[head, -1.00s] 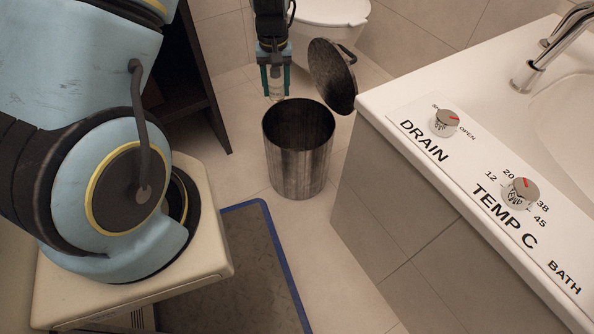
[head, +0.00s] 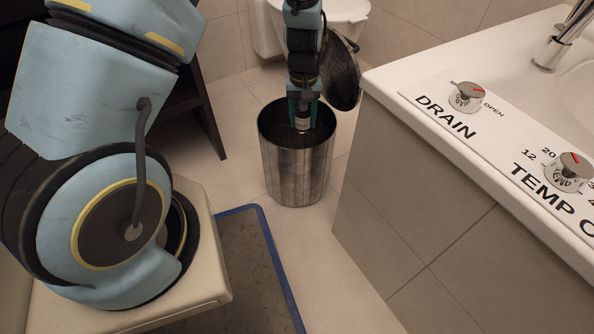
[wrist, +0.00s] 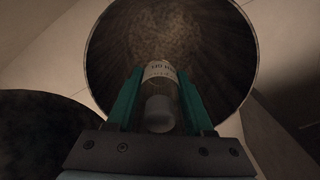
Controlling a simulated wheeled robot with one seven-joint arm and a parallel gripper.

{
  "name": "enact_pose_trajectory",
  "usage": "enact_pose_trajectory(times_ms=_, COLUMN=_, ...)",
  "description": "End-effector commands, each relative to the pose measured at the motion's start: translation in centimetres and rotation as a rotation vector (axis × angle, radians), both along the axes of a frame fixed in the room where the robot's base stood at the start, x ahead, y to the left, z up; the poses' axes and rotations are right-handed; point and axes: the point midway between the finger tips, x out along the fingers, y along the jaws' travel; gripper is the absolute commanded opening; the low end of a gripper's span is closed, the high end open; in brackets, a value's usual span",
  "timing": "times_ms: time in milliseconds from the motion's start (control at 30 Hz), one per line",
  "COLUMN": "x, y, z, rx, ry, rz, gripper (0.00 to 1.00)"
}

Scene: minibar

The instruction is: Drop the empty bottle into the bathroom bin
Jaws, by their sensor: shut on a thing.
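The bathroom bin (head: 297,178) is a dark, streaked metal cylinder standing open on the tiled floor. Its round lid (head: 340,75) is raised at the back right. My gripper (head: 302,115) is over the bin's mouth and is shut on the bottle (head: 302,121), a small clear one with a pale label. In the wrist view the bottle (wrist: 160,95) sits between the green fingers, with the bin's inside (wrist: 150,35) around and beyond it. The head view does not show clearly how deep the bottle is below the rim.
A white counter with a basin (head: 480,90) and labelled knobs stands to the right of the bin. A toilet (head: 335,12) is behind it. A dark shelf (head: 205,105) is at the left, and a blue-edged mat (head: 255,265) lies in front.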

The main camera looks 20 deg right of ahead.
Motion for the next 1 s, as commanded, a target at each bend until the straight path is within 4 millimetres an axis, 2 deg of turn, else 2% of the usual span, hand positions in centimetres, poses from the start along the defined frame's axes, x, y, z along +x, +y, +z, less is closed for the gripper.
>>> enact_pose_trajectory(times_ms=33, x=0.01, y=0.00, z=-0.61, rx=0.000, ry=0.000, rz=0.000, gripper=0.01)
enact_pose_trajectory(times_ms=333, x=0.01, y=0.01, z=-0.55, rx=0.000, ry=0.000, rz=0.000, gripper=0.01)
enact_pose_trajectory(times_ms=367, x=0.00, y=0.00, z=-0.55, rx=0.000, ry=0.000, rz=0.000, gripper=0.55)
enact_pose_trajectory(times_ms=633, x=0.00, y=0.01, z=-0.56, rx=0.000, ry=0.000, rz=-0.001, gripper=0.85)
enact_pose_trajectory(times_ms=667, x=0.00, y=0.01, z=-0.56, rx=0.000, ry=0.000, rz=-0.001, gripper=0.87)
enact_pose_trajectory(times_ms=867, x=0.00, y=0.01, z=-0.56, rx=0.000, ry=0.000, rz=-0.001, gripper=0.87)
enact_pose_trajectory(times_ms=1000, x=0.03, y=-0.02, z=0.20, rx=0.000, ry=-0.001, rz=-0.001, gripper=0.87)
